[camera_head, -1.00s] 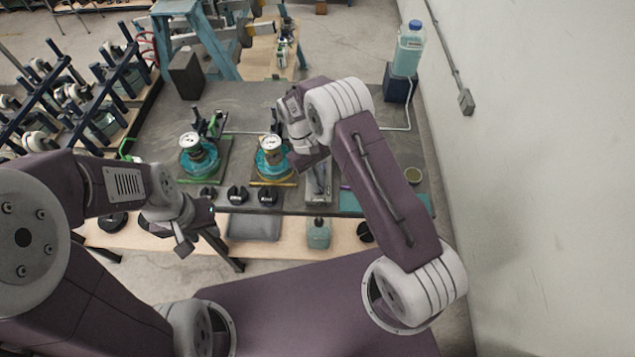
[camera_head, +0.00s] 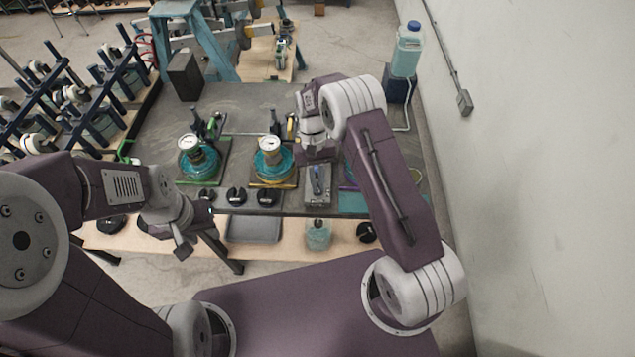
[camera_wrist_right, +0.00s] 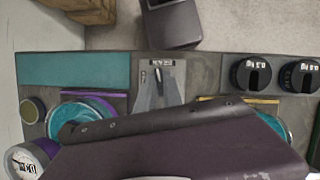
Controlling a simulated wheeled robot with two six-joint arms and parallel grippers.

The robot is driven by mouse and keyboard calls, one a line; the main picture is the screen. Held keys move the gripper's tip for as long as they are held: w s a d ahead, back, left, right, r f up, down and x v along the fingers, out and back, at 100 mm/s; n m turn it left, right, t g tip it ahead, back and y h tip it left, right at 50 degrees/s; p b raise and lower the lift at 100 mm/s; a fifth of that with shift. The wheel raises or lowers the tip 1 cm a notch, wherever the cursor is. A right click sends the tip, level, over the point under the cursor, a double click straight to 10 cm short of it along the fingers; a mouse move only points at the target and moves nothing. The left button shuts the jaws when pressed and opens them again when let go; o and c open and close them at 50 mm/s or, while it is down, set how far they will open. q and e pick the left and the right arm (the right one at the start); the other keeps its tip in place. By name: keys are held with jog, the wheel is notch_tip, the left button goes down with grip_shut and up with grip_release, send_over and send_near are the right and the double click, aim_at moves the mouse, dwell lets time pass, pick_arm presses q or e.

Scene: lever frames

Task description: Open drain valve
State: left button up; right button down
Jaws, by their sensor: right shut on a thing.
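The drain valve seems to be the grey block (camera_head: 318,198) at the near edge of the bench, with a narrow lever (camera_head: 317,178) on top. The block also shows in the right wrist view (camera_wrist_right: 172,85). My right gripper (camera_head: 315,155) reaches down over the far end of the block. It is shut, apparently on the lever; the fingertips and the grip are hidden by the gripper's own dark body in both views. My left gripper (camera_head: 184,245) hangs in front of the bench at the left, clear of the valve; its jaws are too small to read.
Two cans (camera_head: 190,141) (camera_head: 268,144) stand on teal rings left of the valve. Black slotted weights (camera_head: 236,196) line the near edge. A jar (camera_head: 318,234) with teal liquid stands below on the shelf. A blue-capped bottle (camera_head: 407,55) stands at the back right.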

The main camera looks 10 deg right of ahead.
jog(key=shift+w, duration=0.1)
jog(key=c, duration=1.5)
grip_release()
jog(key=shift+w+r, duration=0.15)
jog(key=shift+r, duration=0.05)
jog(key=b+v, duration=0.2)
jog(key=v, duration=0.6)
jog(key=shift+r, duration=0.3)
